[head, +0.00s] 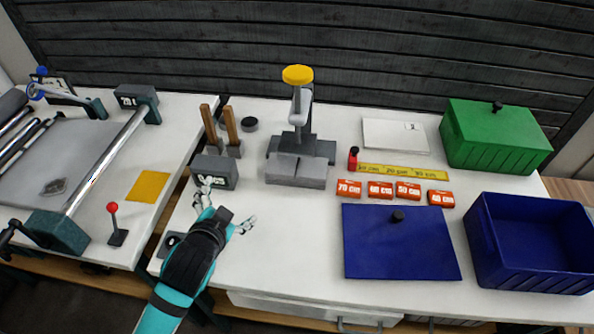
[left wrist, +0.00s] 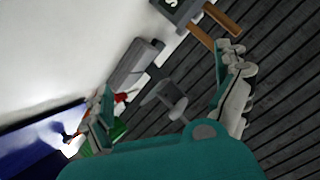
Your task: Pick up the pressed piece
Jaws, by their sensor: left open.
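A grey press (head: 297,168) with a yellow knob (head: 298,74) on its lever stands near the middle of the table in the head view. I cannot make out a distinct pressed piece on or in it. My left gripper (head: 224,207) is open and empty, above the table's left part, to the left of the press and nearer the front. In the left wrist view its spread fingers (left wrist: 167,68) frame the grey press base (left wrist: 135,62). My right gripper is not in view.
Orange labelled blocks (head: 380,190), a yellow strip (head: 403,172), a blue lid (head: 400,250), a blue crate (head: 480,250) and a green box (head: 495,145) stand to the right. A grey labelled block (head: 215,172) sits behind my left gripper. The table in front of the press is clear.

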